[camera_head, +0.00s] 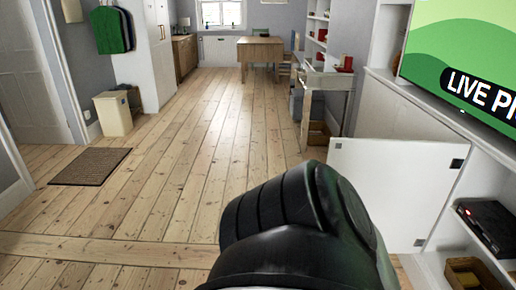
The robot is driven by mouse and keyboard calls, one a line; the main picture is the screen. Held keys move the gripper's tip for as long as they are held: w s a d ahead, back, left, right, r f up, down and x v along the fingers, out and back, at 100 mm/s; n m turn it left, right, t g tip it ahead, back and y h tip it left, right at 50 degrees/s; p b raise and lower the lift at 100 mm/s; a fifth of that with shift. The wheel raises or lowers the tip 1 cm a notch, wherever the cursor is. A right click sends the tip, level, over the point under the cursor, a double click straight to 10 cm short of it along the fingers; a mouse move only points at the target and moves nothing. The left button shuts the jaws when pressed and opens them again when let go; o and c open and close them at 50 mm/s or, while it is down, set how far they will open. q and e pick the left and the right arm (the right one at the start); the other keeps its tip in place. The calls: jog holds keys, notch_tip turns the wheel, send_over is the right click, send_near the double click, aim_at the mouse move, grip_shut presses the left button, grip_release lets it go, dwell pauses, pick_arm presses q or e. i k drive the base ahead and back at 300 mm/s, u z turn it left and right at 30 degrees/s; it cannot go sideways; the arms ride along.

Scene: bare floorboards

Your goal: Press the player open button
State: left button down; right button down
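The player (492,228) is a flat black box at the right edge of the head view, on a shelf of the white cabinet. A small red light or mark shows at its left front. I cannot make out its open button from here, and its right side is cut off by the picture edge. A thick black link of my own arm fills the lower middle, left of the player and apart from it in the picture. Neither of my grippers is in view.
A white cabinet door (390,188) stands open left of the player. A basket (472,274) sits on the shelf below. A television (465,62) stands above. The wooden floor (190,150) is clear to the left, with a brown mat (90,166) on it.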

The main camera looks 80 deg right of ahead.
aim_at(494, 247)
jog(key=z, duration=4.65)
jog(key=k, duration=0.6)
jog(key=z, duration=0.7)
jog(key=i, duration=1)
jog(key=u, duration=1.15)
